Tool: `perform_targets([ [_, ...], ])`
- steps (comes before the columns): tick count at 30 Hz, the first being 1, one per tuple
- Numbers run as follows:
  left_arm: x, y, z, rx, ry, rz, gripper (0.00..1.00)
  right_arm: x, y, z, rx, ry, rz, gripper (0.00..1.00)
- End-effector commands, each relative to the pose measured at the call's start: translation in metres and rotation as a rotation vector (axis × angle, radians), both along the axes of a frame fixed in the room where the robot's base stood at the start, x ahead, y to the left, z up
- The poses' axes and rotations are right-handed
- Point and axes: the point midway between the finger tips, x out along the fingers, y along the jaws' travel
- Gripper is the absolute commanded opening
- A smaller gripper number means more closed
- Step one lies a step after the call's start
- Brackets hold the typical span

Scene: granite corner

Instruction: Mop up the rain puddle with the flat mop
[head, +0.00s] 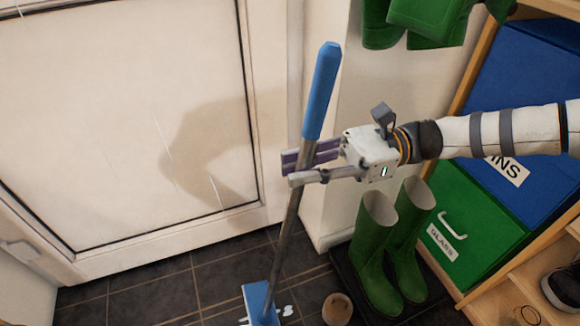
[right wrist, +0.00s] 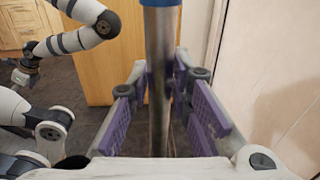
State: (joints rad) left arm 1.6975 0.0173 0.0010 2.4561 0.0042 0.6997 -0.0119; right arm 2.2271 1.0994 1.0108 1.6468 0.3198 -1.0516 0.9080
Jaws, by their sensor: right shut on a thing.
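The flat mop has a blue grip (head: 322,90), a grey metal pole and a blue head (head: 258,303) at the bottom edge of the head view. It leans slightly, its top to the right. My right gripper (head: 313,166) is shut on the pole just below the blue grip. In the right wrist view the pole (right wrist: 159,90) stands between the purple finger pads. Small pale shiny patches (head: 287,310) beside the mop head look like part of the puddle; its full extent is out of view. My left gripper (right wrist: 24,74) shows small at the left of the right wrist view.
A white door (head: 120,110) stands behind the mop on the left. Green boots (head: 373,250) stand on a dark tray right of the mop, near a small pot (head: 337,309). A wooden shelf with blue and green bins (head: 465,230) is at right. Dark tiles (head: 160,295) are clear at left.

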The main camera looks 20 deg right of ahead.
Motion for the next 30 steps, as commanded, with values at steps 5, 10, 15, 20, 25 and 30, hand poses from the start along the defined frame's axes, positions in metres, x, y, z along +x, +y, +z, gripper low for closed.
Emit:
perform_targets([
  [5, 0.001, 0.000, 0.003, 0.000, -0.004, 0.000, 0.91, 0.001, -0.020, 0.002, -0.003, -0.001, -0.003, 0.00],
  [10, 0.001, 0.000, 0.003, 0.000, -0.005, 0.000, 0.91, 0.000, -0.027, 0.002, 0.000, -0.001, -0.001, 0.00],
  [15, 0.002, 0.000, 0.006, 0.000, -0.009, 0.000, 0.91, 0.000, -0.013, 0.003, 0.002, -0.001, 0.001, 0.00],
  [20, 0.002, 0.000, 0.009, 0.000, -0.012, 0.000, 0.91, 0.000, 0.005, 0.001, 0.002, 0.000, 0.002, 0.00],
  [25, 0.003, 0.000, 0.009, 0.000, -0.013, 0.000, 0.91, 0.000, 0.013, -0.001, 0.000, 0.000, 0.000, 0.00],
  [30, 0.003, 0.000, 0.011, 0.000, -0.015, 0.000, 0.91, -0.001, 0.021, -0.002, -0.002, 0.002, 0.001, 0.00],
])
